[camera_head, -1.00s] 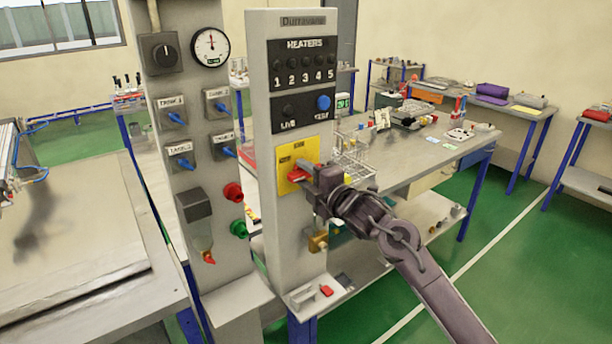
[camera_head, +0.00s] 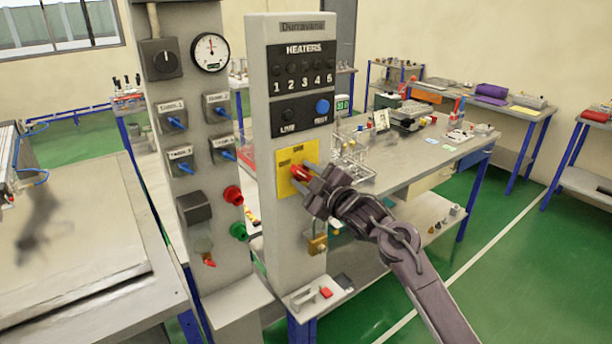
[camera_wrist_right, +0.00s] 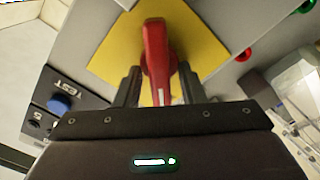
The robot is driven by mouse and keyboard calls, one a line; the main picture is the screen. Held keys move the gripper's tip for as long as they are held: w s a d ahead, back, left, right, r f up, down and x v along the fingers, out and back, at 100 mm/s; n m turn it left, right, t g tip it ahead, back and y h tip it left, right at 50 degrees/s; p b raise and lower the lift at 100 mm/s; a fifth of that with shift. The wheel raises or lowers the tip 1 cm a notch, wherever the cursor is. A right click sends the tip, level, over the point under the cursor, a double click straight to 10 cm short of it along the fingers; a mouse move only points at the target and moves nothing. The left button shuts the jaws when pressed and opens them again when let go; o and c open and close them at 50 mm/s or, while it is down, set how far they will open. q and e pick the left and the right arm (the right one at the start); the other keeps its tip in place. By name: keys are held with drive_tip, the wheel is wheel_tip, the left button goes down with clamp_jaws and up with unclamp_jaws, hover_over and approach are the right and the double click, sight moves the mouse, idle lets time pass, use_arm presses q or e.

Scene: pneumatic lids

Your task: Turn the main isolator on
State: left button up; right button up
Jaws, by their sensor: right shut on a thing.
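The main isolator is a yellow plate (camera_head: 288,160) on the front of the grey control column, with a red handle (camera_head: 299,174). Small labels sit on the plate above and left of the handle, too blurred to read surely. My right gripper (camera_head: 311,184) is at the plate and shut on the red handle. In the right wrist view the red handle (camera_wrist_right: 157,58) stands between the two fingers (camera_wrist_right: 160,88), with the yellow plate (camera_wrist_right: 203,45) behind it. The handle's pivot is partly hidden. My left gripper is out of view.
A brass padlock (camera_head: 318,244) hangs below the isolator. A shelf with a red block (camera_head: 326,292) juts out at the column's foot. Heater buttons (camera_head: 305,68) are above. A second column (camera_head: 190,145) with blue-levered valves stands left.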

drive_tip(key=m, duration=0.1)
drive_tip(key=m+p, duration=0.1)
drive_tip(key=m, duration=0.2)
drive_tip(key=shift+w+d+r+m+p, duration=0.1)
drive_tip(key=shift+d+r+m+p, duration=0.05)
drive_tip(key=shift+r+m+p, duration=0.15)
drive_tip(key=m+p, duration=0.1)
drive_tip(key=m, duration=0.3)
drive_tip(key=shift+w+d+m+p, duration=0.1)
drive_tip(key=shift+m+p, duration=0.2)
drive_tip(key=shift+p, duration=0.05)
drive_tip(key=o, duration=0.6)
drive_tip(key=shift+f, duration=0.1)
drive_tip(key=shift+w+f, duration=0.1)
